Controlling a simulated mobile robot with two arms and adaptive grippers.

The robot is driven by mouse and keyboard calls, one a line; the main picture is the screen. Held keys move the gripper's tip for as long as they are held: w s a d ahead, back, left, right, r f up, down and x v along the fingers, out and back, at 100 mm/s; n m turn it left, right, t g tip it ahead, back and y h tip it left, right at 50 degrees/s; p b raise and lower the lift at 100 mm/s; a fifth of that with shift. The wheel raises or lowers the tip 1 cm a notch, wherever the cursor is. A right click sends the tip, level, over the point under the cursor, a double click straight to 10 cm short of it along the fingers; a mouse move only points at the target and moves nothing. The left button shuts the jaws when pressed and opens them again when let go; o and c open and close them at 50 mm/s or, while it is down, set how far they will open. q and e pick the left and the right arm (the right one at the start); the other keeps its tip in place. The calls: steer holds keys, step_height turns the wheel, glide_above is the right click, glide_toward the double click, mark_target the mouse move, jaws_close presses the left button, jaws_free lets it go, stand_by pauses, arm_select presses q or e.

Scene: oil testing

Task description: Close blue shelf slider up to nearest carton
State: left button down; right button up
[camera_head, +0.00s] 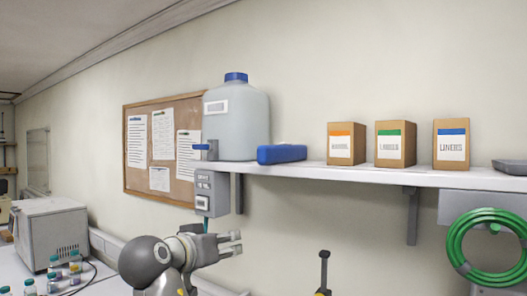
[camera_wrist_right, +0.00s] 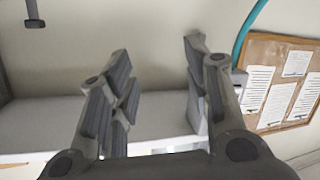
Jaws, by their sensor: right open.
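The blue slider (camera_head: 281,154) is a long block lying on the white wall shelf (camera_head: 390,177), just right of the big jug. The nearest carton (camera_head: 341,151) has an orange label and stands to its right, with a clear gap of bare shelf between them. My right gripper (camera_head: 236,243) is below the shelf, lower and left of the slider, with its fingers apart and empty. In the right wrist view the open fingers (camera_wrist_right: 157,55) show nothing between them but wall and a pale surface. The slider is not seen there. My left gripper is not in view.
A large jug (camera_head: 236,115) with a blue cap stands left of the slider. A grey box (camera_head: 212,193) hangs under the shelf. Green-label (camera_head: 390,151) and blue-label (camera_head: 450,153) cartons stand further right. Shelf brackets (camera_head: 412,215) and a green hose (camera_head: 458,245) are below.

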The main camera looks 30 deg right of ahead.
step_height(320, 180, up, 11)
steer(key=s+m+h, duration=0.2)
steer(key=m+g+h, duration=0.2)
steer(key=m, duration=0.2)
glide_toward(260, 149)
steer(key=p+x, duration=0.5)
steer(key=x, duration=0.5)
steer(key=shift+w+d, duration=0.1)
steer(key=shift+d, duration=0.2)
steer(key=shift+w+d+f+p, duration=0.15)
steer(key=shift+w+d+p, duration=0.15)
steer(key=shift+d+p, duration=0.1)
steer(key=shift+c, duration=0.4)
jaws_close()
